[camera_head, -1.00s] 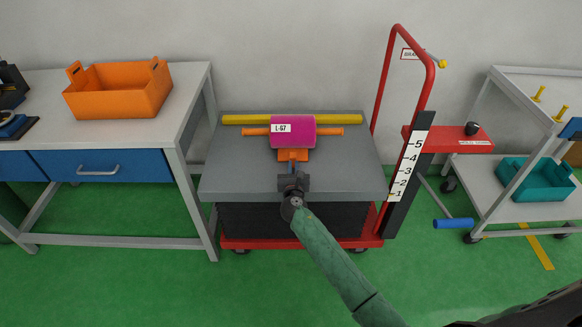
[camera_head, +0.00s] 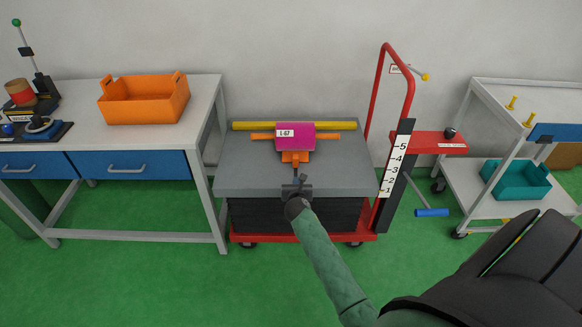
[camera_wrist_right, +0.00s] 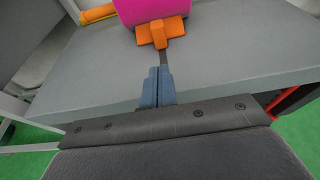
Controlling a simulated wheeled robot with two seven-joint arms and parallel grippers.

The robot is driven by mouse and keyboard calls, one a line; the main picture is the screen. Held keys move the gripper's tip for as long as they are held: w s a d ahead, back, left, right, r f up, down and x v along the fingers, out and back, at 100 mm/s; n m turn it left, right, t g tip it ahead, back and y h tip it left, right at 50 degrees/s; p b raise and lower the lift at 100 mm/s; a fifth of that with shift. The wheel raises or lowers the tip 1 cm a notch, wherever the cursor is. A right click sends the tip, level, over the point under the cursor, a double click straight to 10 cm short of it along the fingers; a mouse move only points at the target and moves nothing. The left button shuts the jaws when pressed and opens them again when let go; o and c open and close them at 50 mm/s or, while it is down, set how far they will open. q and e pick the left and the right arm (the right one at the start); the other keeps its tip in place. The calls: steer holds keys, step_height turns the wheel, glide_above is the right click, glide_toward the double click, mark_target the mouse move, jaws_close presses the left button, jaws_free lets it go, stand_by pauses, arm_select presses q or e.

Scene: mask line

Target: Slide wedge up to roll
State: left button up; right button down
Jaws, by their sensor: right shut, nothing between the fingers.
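The magenta roll (camera_head: 295,136), labelled L-G7, lies across the grey table top with orange core ends sticking out both sides. The orange wedge (camera_head: 295,157) is at its near side and appears to touch it; both show in the right wrist view, the roll (camera_wrist_right: 150,10) and the wedge (camera_wrist_right: 160,32). A thin dark handle (camera_wrist_right: 163,58) runs from the wedge toward me. My right gripper (camera_head: 297,181) is shut and empty at the table's near edge; its blue fingers (camera_wrist_right: 157,88) point at the handle, short of the wedge. My left gripper is not in view.
A yellow bar (camera_head: 340,126) lies behind the roll. The red lift trolley has a mast with a numbered scale (camera_head: 397,165). A workbench with an orange bin (camera_head: 145,108) stands left; a cart with a teal bin (camera_head: 517,185) stands right. Table top beside the roll is clear.

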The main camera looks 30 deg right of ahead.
glide_toward(296, 160)
steer(key=w+d+f, duration=0.1)
steer(key=w, duration=0.1)
steer(key=w+d+f+p, duration=0.1)
steer(key=f, duration=0.1)
steer(key=shift+w+d+f, duration=0.1)
steer(key=shift+w, duration=0.3)
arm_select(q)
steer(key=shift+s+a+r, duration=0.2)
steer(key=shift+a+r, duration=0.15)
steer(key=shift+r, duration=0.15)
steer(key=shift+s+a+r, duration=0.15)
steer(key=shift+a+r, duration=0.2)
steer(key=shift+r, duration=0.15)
arm_select(e)
steer(key=shift+w+d, duration=0.5)
steer(key=shift+w, duration=0.25)
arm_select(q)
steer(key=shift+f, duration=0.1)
